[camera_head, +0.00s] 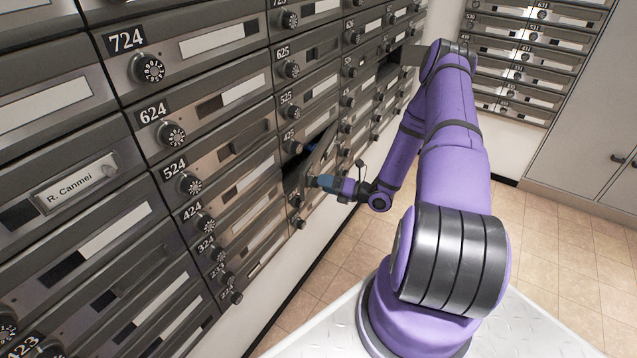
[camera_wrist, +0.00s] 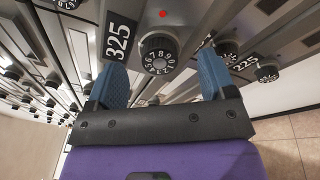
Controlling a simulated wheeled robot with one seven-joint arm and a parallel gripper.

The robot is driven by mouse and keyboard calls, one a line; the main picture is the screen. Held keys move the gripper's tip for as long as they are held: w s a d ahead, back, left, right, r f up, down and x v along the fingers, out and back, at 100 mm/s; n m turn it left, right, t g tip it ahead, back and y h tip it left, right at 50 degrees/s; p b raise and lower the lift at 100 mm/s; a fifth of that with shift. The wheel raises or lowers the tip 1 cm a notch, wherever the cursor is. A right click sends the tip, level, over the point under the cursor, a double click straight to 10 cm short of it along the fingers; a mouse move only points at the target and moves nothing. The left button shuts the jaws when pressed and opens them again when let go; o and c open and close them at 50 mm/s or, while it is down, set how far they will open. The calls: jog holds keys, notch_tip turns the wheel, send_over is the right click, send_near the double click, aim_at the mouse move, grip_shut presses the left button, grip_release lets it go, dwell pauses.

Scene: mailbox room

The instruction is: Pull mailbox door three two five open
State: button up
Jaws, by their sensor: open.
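Mailbox door 325 (camera_wrist: 140,35) shows in the wrist view, with its white-on-black number plate and a round black dial (camera_wrist: 158,52). In the head view a door (camera_head: 321,150) just below number 425 stands swung outward, with a dark gap beside it; its own number cannot be read there, but its place in the column fits 325. My gripper (camera_wrist: 160,82) is open, with its blue fingers apart on both sides below the dial. In the head view my gripper (camera_head: 325,182) is beside the swung-out door. Whether the fingers touch the door cannot be told.
Rows of grey mailboxes with dials and number plates (camera_head: 124,40) fill the wall at left. Another mailbox bank (camera_head: 530,50) stands at the back, with a pale cabinet (camera_head: 600,120) at right. The tiled floor (camera_head: 545,225) is clear.

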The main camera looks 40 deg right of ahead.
jog(key=shift+x, duration=1.5)
jog(key=c, duration=1.3)
jog(key=shift+s, duration=0.1)
